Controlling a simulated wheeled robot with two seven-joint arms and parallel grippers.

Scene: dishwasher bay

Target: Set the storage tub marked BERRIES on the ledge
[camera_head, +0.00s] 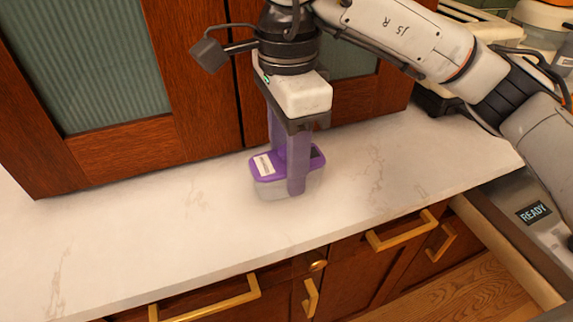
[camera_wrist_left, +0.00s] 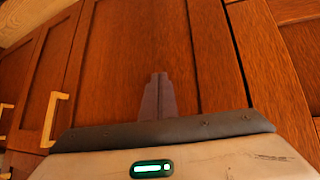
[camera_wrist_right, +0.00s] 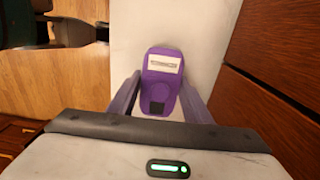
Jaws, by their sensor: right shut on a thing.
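A storage tub with a purple lid (camera_head: 263,178) and a clear body is at the middle of the pale marble ledge (camera_head: 130,225). A white label lies on its lid; I cannot read the print. My right gripper (camera_head: 287,172) comes down from above, its purple fingers shut on the tub's two sides. The lid also shows between the fingers in the right wrist view (camera_wrist_right: 163,86). The tub looks level; I cannot tell if its base touches the ledge. My left gripper (camera_wrist_left: 157,80) is shut and empty in the left wrist view, facing brown wooden cabinet fronts.
Wooden cabinets with green glass panels (camera_head: 90,60) stand behind the ledge. Drawers with brass handles (camera_head: 400,232) are below its front edge. A panel reading READY (camera_head: 533,212) is at the right. The ledge left of the tub is clear.

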